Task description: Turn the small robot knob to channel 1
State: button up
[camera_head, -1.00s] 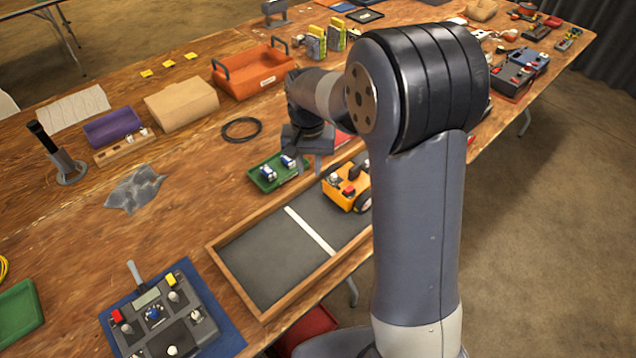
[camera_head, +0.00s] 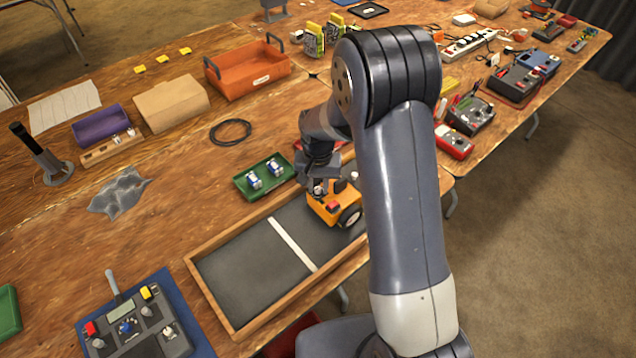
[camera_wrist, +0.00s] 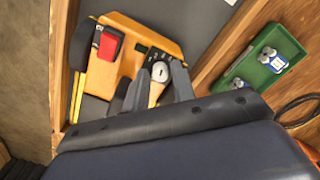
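The small robot (camera_head: 331,206) is orange with a red block on top and black wheels. It sits in the right part of the wooden-framed tray (camera_head: 216,301), and its body also shows in the wrist view (camera_wrist: 104,76). Its knob (camera_wrist: 160,71) is pale and round, on a dark panel with small white marks; I cannot read the channel. My gripper (camera_wrist: 158,88) is over the robot, its two dark fingers apart on either side of the knob's near side. I cannot tell whether they touch it. In the head view my gripper (camera_head: 318,183) partly covers the robot.
A green tray (camera_head: 247,190) with small blue-and-white parts lies just beyond the frame. A control box (camera_head: 121,341) with a lever is at the lower left. A black cable coil (camera_head: 231,132) and an orange bin (camera_head: 253,75) are farther back.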

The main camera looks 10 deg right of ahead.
jog(key=shift+c, duration=0.5)
grip_shut()
jog(key=n+b, duration=0.2)
jog(key=n, duration=0.3)
jog(key=shift+f+n+b, duration=0.1)
jog(key=shift+n+b, duration=0.3)
jog(key=n+b, duration=0.1)
jog(key=n, duration=0.5)
jog(key=shift+b, duration=0.3)
jog(key=shift+o, duration=0.5)
grip_release()
